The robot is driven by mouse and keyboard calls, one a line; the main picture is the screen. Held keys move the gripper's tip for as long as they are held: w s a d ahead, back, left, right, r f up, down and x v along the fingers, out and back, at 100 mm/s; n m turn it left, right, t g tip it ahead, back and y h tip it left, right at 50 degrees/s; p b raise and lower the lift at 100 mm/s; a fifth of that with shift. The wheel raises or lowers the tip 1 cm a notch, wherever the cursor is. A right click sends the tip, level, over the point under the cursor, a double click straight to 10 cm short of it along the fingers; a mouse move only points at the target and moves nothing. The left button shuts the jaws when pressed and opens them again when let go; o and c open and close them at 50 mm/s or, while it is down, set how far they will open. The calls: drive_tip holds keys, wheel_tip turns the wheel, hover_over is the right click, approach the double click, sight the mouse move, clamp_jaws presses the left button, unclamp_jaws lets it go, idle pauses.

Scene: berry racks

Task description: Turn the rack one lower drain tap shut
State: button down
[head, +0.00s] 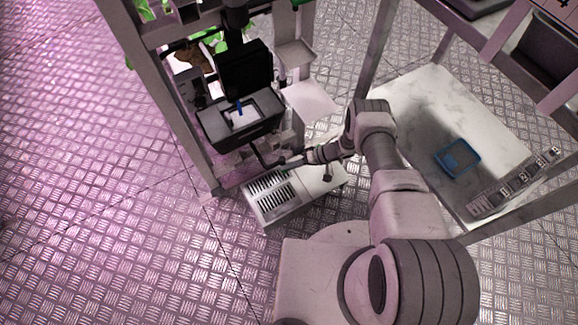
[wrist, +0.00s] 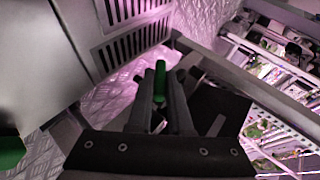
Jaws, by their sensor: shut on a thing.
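My gripper (wrist: 161,88) is shut on a green handle (wrist: 159,78), which stands up between the two dark fingertips in the wrist view. It appears to be the rack one lower drain tap; its body and pipe are hidden behind the fingers. Whether the handle is turned open or shut I cannot tell. In the head view my gripper (head: 284,162) reaches left to the foot of the rack (head: 182,120), just above a pale box with a slotted grille. The tap is too small and covered to make out there.
The grille box (head: 285,200) stands on the patterned metal floor below my gripper. A dark bin (head: 213,128) sits above and left. A white table (head: 430,95) with a blue tray (head: 457,158) stands at right. Another green part (wrist: 10,152) shows at lower left in the wrist view.

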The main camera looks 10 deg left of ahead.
drive_tip(key=shift+g+y, duration=0.3)
drive_tip(key=shift+y, duration=0.4)
drive_tip(key=c, duration=0.8)
unclamp_jaws()
drive_tip(key=shift+c, duration=0.2)
drive_tip(key=shift+h, duration=0.3)
